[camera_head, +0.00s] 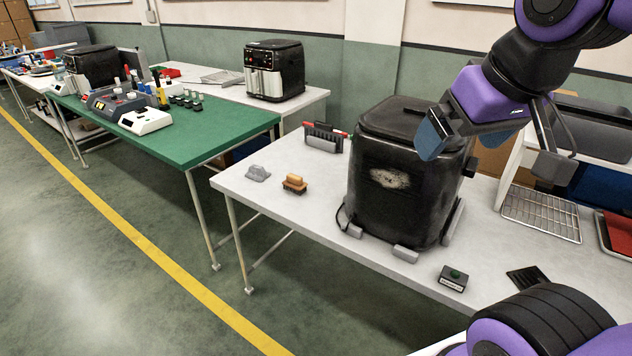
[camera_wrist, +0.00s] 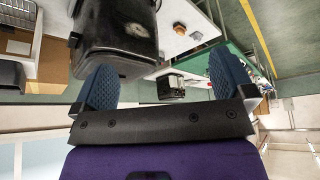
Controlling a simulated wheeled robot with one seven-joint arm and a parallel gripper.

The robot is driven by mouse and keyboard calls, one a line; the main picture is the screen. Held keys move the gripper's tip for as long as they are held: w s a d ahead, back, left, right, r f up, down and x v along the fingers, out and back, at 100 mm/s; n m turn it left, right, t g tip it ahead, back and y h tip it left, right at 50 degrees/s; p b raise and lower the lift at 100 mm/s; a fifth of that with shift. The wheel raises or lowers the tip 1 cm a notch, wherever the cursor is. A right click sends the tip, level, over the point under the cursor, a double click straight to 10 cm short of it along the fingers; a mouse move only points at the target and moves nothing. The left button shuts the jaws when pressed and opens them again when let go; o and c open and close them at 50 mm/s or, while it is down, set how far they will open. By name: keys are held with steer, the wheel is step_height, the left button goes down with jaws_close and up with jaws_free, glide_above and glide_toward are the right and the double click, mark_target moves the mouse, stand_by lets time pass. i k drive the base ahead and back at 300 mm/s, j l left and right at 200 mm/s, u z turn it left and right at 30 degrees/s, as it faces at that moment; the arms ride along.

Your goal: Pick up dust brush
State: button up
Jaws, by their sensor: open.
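The dust brush (camera_head: 294,183), a small block with an orange-brown top and darker base, lies on the light table (camera_head: 330,240) left of a black air fryer (camera_head: 395,180). It also shows small in the wrist view (camera_wrist: 180,28), near the top and beyond the fingers. My gripper (camera_head: 492,150) is open and empty, raised by the fryer's upper right side. Its blue finger pads stand wide apart in the wrist view (camera_wrist: 165,82), with the fryer body behind the left one. The brush is well away from my fingers, on the fryer's other side in the head view.
A grey clip-like piece (camera_head: 258,173) lies left of the brush, and a dark holder with red handles (camera_head: 323,137) stands behind it. A black box with a green button (camera_head: 453,278) and a wire rack (camera_head: 541,214) are to the right. Bare tabletop surrounds the brush.

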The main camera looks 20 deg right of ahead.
mark_target(294, 183)
steer(key=i+j+z, duration=0.2)
steer(key=i+j, duration=0.25)
steer(key=j, duration=0.2)
steer(key=i+j, duration=0.2)
steer(key=j, duration=0.15)
steer(key=i+j+z, duration=0.25)
steer(key=j, duration=0.45)
steer(key=i+j+z, duration=0.1)
steer(key=i+j, duration=0.15)
steer(key=i+j+z, duration=0.1)
steer(key=j, duration=0.4)
steer(key=i, duration=0.05)
